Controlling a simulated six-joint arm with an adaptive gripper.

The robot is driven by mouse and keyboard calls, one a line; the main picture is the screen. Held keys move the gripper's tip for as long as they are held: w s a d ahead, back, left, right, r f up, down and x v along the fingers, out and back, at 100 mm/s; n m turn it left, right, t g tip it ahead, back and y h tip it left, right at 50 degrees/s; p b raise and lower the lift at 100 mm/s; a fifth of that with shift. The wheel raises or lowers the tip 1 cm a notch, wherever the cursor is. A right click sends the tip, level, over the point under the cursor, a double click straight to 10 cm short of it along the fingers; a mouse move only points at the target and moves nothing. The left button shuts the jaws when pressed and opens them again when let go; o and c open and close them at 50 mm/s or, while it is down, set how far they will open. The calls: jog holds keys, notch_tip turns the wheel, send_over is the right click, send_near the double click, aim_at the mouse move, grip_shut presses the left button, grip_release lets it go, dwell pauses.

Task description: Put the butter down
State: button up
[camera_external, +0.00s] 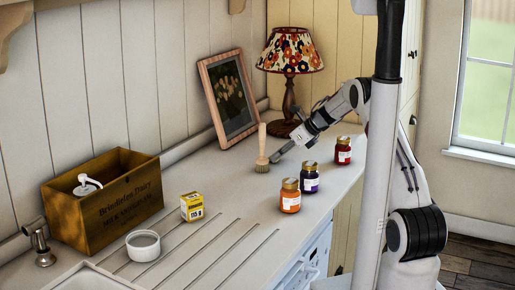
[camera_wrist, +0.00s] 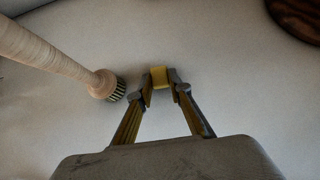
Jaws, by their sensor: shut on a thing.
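My gripper (camera_wrist: 160,82) is shut on a small yellow block, the butter (camera_wrist: 160,76), held between its fingertips in the wrist view. In the external view my gripper (camera_external: 275,157) is low over the back of the counter, just right of the wooden brush. The butter cannot be made out there. Whether the butter touches the counter or hangs just above it, I cannot tell.
The upright brush (camera_external: 262,148) stands close to the left of my gripper, also in the wrist view (camera_wrist: 105,87). A lamp (camera_external: 290,55) and framed picture (camera_external: 229,97) are behind. Jars (camera_external: 290,197) stand in front; a yellow box (camera_external: 191,207) is farther left.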

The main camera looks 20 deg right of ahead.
jog(key=shift+f, duration=0.15)
jog(key=o, duration=0.6)
jog(key=shift+o, duration=0.2)
jog(key=shift+r, duration=0.25)
jog(key=v, duration=1.2)
dwell(0.5)
